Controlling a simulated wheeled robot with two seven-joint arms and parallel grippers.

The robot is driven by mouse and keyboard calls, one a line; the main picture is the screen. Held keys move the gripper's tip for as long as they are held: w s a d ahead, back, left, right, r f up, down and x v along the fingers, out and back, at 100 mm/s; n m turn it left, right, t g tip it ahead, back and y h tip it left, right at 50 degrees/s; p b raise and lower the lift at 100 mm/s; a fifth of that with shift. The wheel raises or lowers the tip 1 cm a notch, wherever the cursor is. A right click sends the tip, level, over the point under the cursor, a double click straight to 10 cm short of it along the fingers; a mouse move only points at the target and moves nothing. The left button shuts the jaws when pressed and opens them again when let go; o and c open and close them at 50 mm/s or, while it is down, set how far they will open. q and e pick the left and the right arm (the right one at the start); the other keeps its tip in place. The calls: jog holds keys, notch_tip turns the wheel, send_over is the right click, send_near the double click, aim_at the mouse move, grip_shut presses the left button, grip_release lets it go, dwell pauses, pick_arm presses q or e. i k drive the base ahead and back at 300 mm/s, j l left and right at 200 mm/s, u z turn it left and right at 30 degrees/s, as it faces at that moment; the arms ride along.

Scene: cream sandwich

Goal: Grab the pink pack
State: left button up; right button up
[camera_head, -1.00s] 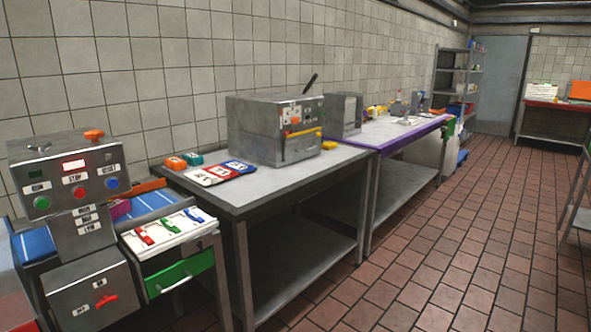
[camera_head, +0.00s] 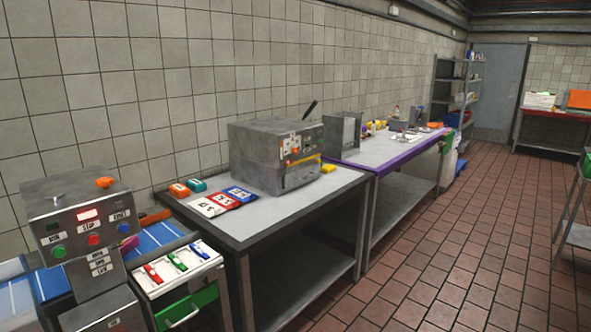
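A small magenta-pink item (camera_head: 129,244), possibly the pink pack, shows beside the right edge of the grey control machine (camera_head: 84,222), at the blue conveyor (camera_head: 158,236). The machine hides part of it, so its full shape cannot be told. White, red and blue flat packs (camera_head: 224,200) lie side by side on the near metal table (camera_head: 290,208); none of these is pink. Neither of my grippers is in view.
A white panel with red, green and blue clips (camera_head: 205,262) sits above a green drawer (camera_head: 188,308). A metal box machine (camera_head: 276,155) stands on the near table. A purple-edged table (camera_head: 392,152) is beyond it. Open brick-red floor (camera_head: 440,260) lies to the right.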

aim_at(131, 243)
jog(key=u, duration=0.2)
jog(key=i+l+u, duration=0.25)
jog(key=u, duration=0.15)
jog(key=i+l+u, duration=0.5)
jog(key=l+u, duration=0.3)
jog(key=j, duration=0.15)
